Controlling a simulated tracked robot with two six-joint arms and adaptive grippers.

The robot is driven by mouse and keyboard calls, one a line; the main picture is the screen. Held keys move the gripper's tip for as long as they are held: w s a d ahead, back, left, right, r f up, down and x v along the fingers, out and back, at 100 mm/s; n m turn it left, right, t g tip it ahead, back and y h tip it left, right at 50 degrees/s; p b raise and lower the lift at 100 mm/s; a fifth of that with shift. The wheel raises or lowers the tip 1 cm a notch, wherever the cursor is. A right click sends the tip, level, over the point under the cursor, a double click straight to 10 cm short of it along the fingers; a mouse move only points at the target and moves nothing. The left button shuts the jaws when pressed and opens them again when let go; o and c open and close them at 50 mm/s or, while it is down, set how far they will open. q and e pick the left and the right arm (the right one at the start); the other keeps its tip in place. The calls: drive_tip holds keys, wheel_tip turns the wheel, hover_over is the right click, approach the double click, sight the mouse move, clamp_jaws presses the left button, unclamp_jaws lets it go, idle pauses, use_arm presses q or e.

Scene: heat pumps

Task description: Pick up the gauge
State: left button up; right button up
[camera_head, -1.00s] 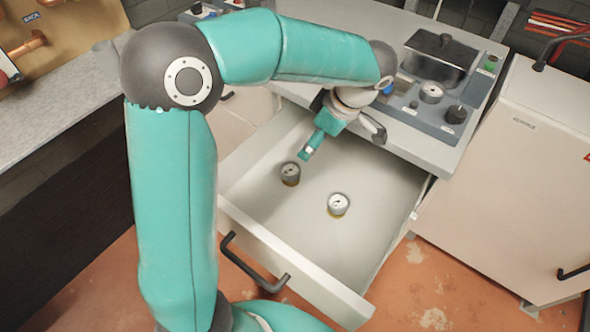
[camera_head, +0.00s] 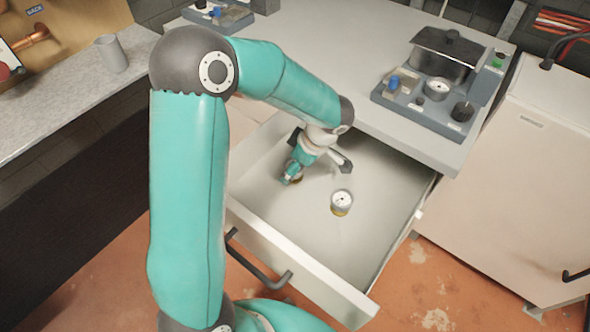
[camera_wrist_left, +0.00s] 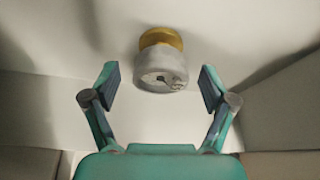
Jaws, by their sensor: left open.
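Two small round gauges with white dials and brass-coloured bases are in the open drawer (camera_head: 384,238). One gauge (camera_head: 341,202) stands in the clear toward the middle of the drawer. The other gauge (camera_head: 297,179), farther left, is mostly hidden by my left gripper (camera_head: 300,168), which reaches down into the drawer. In the left wrist view a gauge (camera_wrist_left: 162,66) with a grey body and brass end lies just ahead, centred between the two spread fingers of my left gripper (camera_wrist_left: 158,82). The fingers look apart from it. My right gripper is not in view.
The drawer's front panel with a black handle (camera_head: 258,262) and its side walls surround the gauges. The worktop above holds a grey device panel (camera_head: 420,115) with a dark lidded box. A white cabinet (camera_head: 515,180) stands at right. The drawer floor's right part is free.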

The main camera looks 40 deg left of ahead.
use_arm(q)
drive_tip(key=shift+f, duration=0.2)
drive_tip(key=c, duration=1.4)
drive_tip(key=shift+r, duration=0.1)
